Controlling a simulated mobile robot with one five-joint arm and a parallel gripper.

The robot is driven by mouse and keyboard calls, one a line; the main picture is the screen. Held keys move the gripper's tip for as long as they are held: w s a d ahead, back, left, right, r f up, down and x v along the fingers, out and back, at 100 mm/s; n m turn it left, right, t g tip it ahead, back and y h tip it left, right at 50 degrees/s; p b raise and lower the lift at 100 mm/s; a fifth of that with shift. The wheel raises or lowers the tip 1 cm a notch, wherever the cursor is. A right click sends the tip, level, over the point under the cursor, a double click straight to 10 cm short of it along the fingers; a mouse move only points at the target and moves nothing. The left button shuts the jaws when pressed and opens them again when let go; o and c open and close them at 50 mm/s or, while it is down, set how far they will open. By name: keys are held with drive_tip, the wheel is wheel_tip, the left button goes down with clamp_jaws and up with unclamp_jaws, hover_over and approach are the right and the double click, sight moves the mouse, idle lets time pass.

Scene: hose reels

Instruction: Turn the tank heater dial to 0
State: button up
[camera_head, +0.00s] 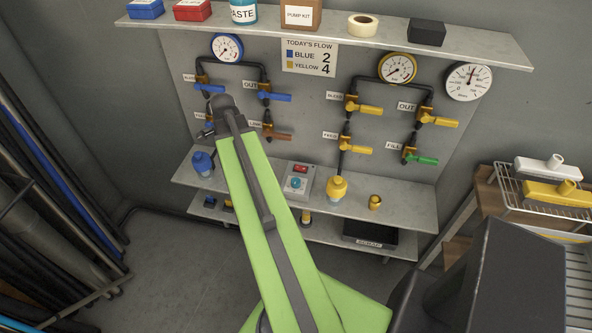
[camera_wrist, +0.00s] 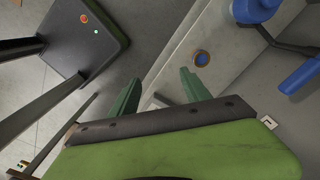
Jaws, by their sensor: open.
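I cannot make out a dial clearly marked as the tank heater's. A small grey control box (camera_head: 298,182) with a red part on top and a teal round knob or button below stands on the middle shelf; its markings are too small to read. My gripper (camera_wrist: 160,88) is open and empty in the wrist view, its two dark green fingers apart above a grey surface. In the head view my arm reaches up to the left of the box and hides most of the gripper. The gripper is apart from the box.
Blue-handled valves (camera_head: 273,97) and yellow-handled valves (camera_head: 370,109) are on the back panel. A blue fitting (camera_head: 203,163) and a yellow fitting (camera_head: 337,187) flank the box. A brass cup (camera_head: 375,202) stands right. Dark pipes lean at left; a wire rack (camera_head: 508,190) is at right.

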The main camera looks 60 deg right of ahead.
sight(295, 180)
drive_tip(key=s+d+r+m+p, duration=0.2)
drive_tip(key=s+d+r+m, duration=0.2)
drive_tip(key=s+d+m, duration=0.95)
drive_tip(key=shift+n, duration=0.55)
drive_tip(key=f+b, duration=0.5)
drive_tip(key=f, duration=0.1)
drive_tip(key=d+f+b, duration=0.1)
drive_tip(key=f+b, duration=1.1)
drive_tip(key=shift+d, duration=0.3)
drive_tip(key=shift+r, duration=0.1)
clamp_jaws()
